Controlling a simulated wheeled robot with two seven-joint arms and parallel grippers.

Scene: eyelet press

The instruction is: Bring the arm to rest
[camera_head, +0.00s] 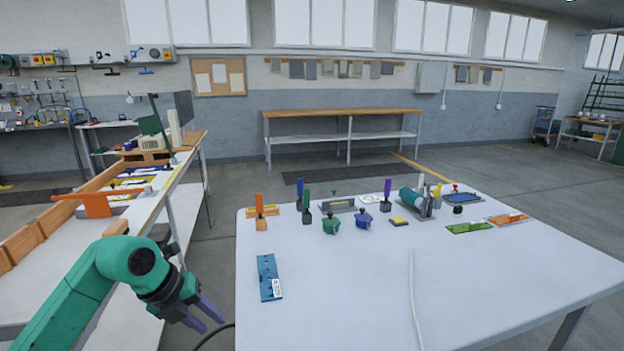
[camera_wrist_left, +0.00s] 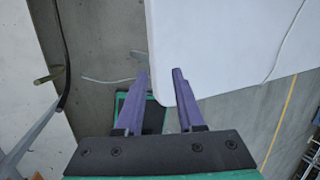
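My left arm comes in from the left in the head view, with its green links bent down beside the white table. My left gripper (camera_head: 210,317) hangs off the table's left edge, over the gap between table and bench. Its two purple fingers are apart with nothing between them. In the left wrist view the gripper (camera_wrist_left: 160,72) is also open and empty, with the table's corner and grey floor beyond the fingertips. My right gripper is in neither view.
The white table (camera_head: 330,315) bears a blue plate (camera_head: 269,278) near its left side and several tools and parts along its far side. A cable (camera_head: 412,290) crosses its front. A workbench (camera_head: 160,205) with an orange tool (camera_head: 97,204) stands left.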

